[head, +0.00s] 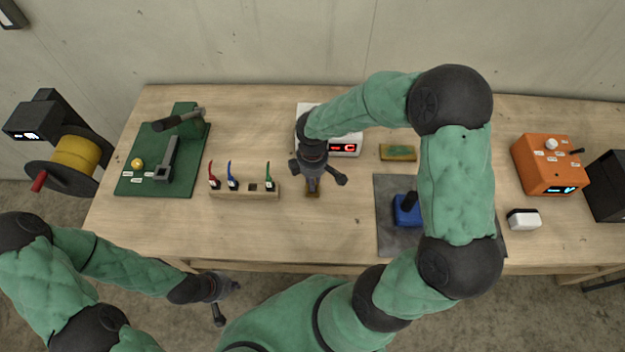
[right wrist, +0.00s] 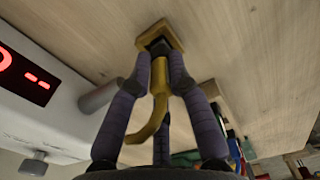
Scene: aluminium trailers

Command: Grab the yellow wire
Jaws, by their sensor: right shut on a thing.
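The yellow wire (right wrist: 160,92) shows in the right wrist view as a curved yellow strip with a dark end at a small wooden block (right wrist: 172,34) on the table. My right gripper (right wrist: 159,74) is shut on it, with fingers on both sides. In the head view my right gripper (head: 314,186) is over the small wooden block (head: 313,193), and its fingers hide the yellow wire. My left gripper (head: 226,298) is open and empty, low in front of the table's front edge.
A wooden rack (head: 245,194) left of my right gripper holds red, blue and green pieces, with one empty slot. A white device (head: 347,152) with a red display stands just behind. A green board (head: 140,180), grey mat (head: 392,235) and orange box (head: 548,172) are further out.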

